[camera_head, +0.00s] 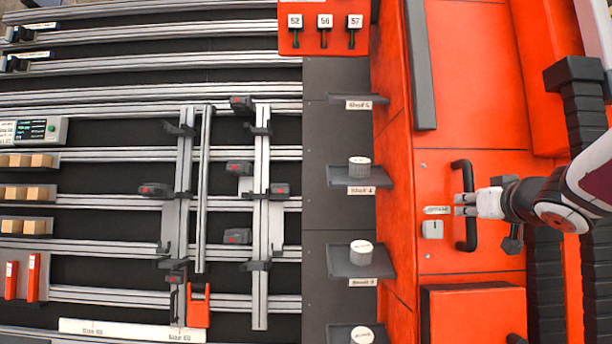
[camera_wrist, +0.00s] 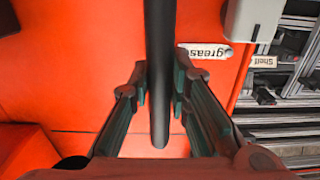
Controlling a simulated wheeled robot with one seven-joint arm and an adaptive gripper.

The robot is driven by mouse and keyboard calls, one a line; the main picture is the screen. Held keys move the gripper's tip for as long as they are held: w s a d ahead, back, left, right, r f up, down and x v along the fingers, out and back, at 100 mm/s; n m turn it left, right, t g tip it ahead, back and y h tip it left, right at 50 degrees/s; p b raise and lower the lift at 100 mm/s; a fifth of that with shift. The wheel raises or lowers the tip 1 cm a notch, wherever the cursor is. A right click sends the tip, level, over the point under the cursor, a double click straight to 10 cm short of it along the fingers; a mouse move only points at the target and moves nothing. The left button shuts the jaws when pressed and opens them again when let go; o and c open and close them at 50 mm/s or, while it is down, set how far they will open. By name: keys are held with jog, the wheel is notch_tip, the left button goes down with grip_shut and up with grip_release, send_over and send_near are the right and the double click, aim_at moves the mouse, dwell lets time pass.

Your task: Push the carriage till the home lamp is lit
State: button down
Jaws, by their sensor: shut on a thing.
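My gripper (camera_head: 465,205) is shut on a black bar handle (camera_head: 470,238) on a large orange panel (camera_head: 484,169). In the wrist view, my fingers (camera_wrist: 160,88) stand on either side of the handle (camera_wrist: 160,40), near its lower end. A white "grease" label (camera_head: 437,210) is on the panel beside the handle. A pale grey box (camera_head: 432,229) sits near that label; it also shows in the wrist view (camera_wrist: 255,20). I cannot tell for sure which part is the carriage. No lit home lamp can be made out.
Grey shelves with labels, such as Shelf 4 (camera_head: 361,190) and Shelf 3 (camera_head: 362,283), hold pale round pieces left of the panel. Long metal rails with sliding crossbars (camera_head: 261,200) fill the left. An orange block (camera_head: 478,315) stands below the handle.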

jog(key=shift+a, duration=0.45)
jog(key=shift+a+f+b, duration=0.1)
jog(key=shift+a+b, duration=0.2)
jog(key=shift+a, duration=0.05)
jog(key=shift+a+b, duration=0.35)
jog(key=shift+a, duration=0.15)
jog(key=shift+s+d, duration=0.1)
jog(key=shift+d, duration=0.45)
jog(key=c, duration=1.3)
grip_release()
jog(key=shift+d, duration=0.1)
jog(key=shift+c, duration=0.2)
jog(key=o, duration=0.3)
jog(key=shift+a, duration=0.2)
jog(key=shift+a, duration=0.1)
